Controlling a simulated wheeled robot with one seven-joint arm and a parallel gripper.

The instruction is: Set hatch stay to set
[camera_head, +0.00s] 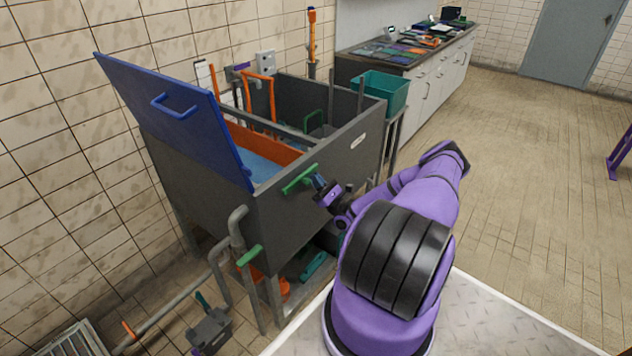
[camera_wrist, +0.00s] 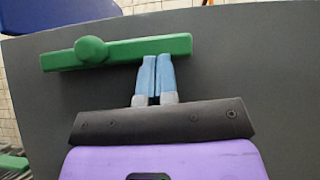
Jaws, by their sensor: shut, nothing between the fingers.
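A green bar (camera_head: 300,179) with a round knob sits on the dark grey tank's front wall, below the open blue hatch lid (camera_head: 172,112). No label shows whether this bar is the hatch stay. In the wrist view the green bar (camera_wrist: 145,48) lies nearly level, its knob towards the left end. My gripper (camera_head: 318,181) is at the bar's right part in the head view. In the wrist view the blue fingertips (camera_wrist: 156,58) are together, empty, at the bar's lower edge. Whether they touch it is unclear.
The dark grey tank (camera_head: 300,226) has an orange-edged partition inside. Another green handle (camera_head: 249,255) sits on a grey pipe below. A teal bin (camera_head: 381,92) stands behind the tank, near a long counter (camera_head: 428,62).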

